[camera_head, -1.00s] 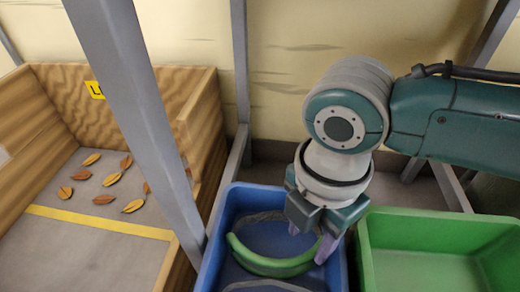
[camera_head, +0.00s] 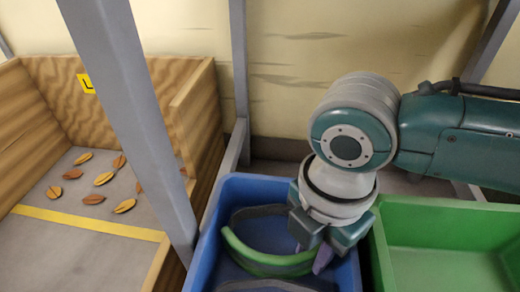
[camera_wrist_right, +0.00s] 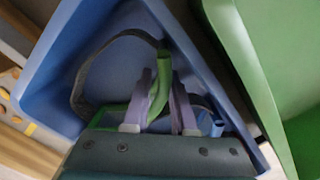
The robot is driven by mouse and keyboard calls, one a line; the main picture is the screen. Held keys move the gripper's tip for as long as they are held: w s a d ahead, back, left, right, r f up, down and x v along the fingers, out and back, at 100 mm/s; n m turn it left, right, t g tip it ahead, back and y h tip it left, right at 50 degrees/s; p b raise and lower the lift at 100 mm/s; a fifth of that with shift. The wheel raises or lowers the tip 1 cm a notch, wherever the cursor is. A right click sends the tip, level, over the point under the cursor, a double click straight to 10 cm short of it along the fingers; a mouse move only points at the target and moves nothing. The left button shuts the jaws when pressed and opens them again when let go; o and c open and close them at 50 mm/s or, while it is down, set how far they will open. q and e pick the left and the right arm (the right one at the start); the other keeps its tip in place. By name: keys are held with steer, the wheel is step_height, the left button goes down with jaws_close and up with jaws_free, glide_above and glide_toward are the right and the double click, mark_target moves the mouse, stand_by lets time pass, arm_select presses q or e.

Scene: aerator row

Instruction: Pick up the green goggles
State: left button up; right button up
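The green goggles (camera_head: 268,262) lie low in the blue bin (camera_head: 207,247), with a dark grey strap looping behind the green frame. My right gripper (camera_head: 311,258) reaches down into the bin at the right end of the goggles. In the right wrist view, its two purple fingers (camera_wrist_right: 163,95) stand on either side of the green frame (camera_wrist_right: 159,84), close against it, and appear shut on it. The strap (camera_wrist_right: 84,76) curves off to the left there. The far end of the goggles is partly hidden by the fingers and gripper body. My left gripper is not in view.
A green bin (camera_head: 440,212) stands directly right of the blue one. A grey post (camera_head: 130,120) rises at the left, in front of a wooden box (camera_head: 190,110) with several leaves on its floor. Another dark strap-like item (camera_head: 265,286) lies at the blue bin's front.

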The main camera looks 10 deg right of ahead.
jaws_close()
stand_by(0.3)
